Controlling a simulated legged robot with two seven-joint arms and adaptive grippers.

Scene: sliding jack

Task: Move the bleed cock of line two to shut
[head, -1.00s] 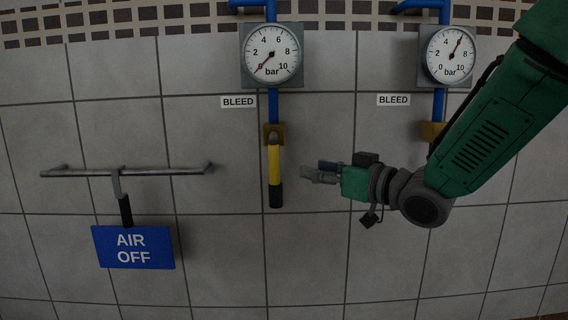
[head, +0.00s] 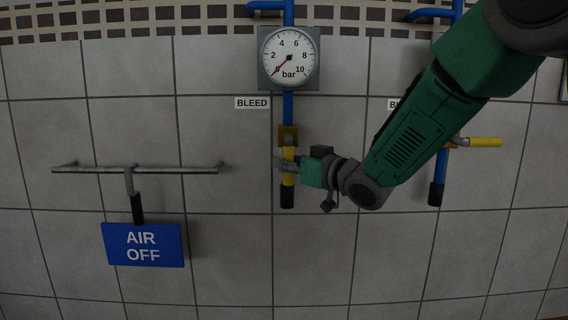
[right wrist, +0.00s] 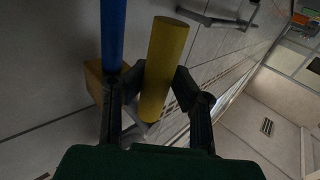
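A bleed cock with a yellow lever (head: 289,163) sits on the left blue pipe, below the gauge. Its lever hangs straight down, along the pipe. My right gripper (head: 284,164) is at this lever, coming from the right. In the right wrist view the yellow lever (right wrist: 165,70) stands between the two fingers of my right gripper (right wrist: 157,88), which look spread with little room on each side. I see no clear grip. A second cock's yellow lever (head: 485,142) points sideways to the right. No line number is readable. My left gripper is out of view.
The left gauge (head: 289,57) reads about zero. My right arm hides the right gauge. A BLEED label (head: 252,103) is beside the left pipe. A horizontal grey bar (head: 85,170) and a blue AIR OFF sign (head: 143,245) are at left. The blue pipe (right wrist: 113,35) runs close beside the left finger.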

